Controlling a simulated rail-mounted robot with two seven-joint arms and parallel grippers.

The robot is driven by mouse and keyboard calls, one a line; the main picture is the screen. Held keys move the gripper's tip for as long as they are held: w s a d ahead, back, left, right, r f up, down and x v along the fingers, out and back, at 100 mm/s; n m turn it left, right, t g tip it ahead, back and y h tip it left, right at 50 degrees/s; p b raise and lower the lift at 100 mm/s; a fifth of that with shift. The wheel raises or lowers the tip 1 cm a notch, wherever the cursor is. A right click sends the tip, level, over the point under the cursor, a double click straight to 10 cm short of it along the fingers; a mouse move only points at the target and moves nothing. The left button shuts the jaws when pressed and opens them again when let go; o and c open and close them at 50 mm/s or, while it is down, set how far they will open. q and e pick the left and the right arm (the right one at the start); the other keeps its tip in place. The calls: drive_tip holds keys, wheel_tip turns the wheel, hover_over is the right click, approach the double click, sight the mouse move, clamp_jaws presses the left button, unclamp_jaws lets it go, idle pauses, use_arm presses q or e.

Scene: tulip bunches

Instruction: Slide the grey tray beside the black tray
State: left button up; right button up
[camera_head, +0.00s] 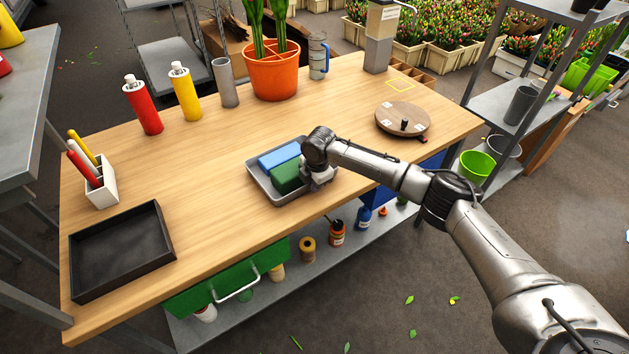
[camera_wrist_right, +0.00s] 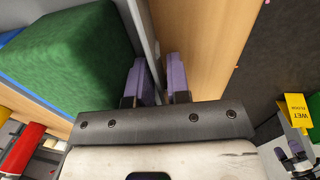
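The grey tray (camera_head: 261,184) lies on the wooden table near its front edge, holding a blue block (camera_head: 279,154) and a green block (camera_head: 286,178). The black tray (camera_head: 122,252) lies empty at the table's front left corner, well apart from the grey one. My right gripper (camera_head: 319,182) is at the grey tray's right side. In the right wrist view its purple fingers (camera_wrist_right: 160,78) are close together on either side of the grey tray's wall (camera_wrist_right: 149,35), seemingly closed on it, beside the green block (camera_wrist_right: 75,60).
The table (camera_head: 200,200) is clear between the trays. A white holder (camera_head: 100,188) with markers stands behind the black tray. Red (camera_head: 143,106) and yellow (camera_head: 186,95) bottles, a grey cylinder (camera_head: 225,84) and an orange pot (camera_head: 272,75) stand at the back. A round turntable (camera_head: 393,117) is right.

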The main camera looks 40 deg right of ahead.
drive_tip(key=shift+c, duration=0.2)
use_arm(q)
drive_tip(key=shift+d, duration=0.2)
use_arm(e)
clamp_jaws()
use_arm(q)
drive_tip(key=shift+r, duration=0.1)
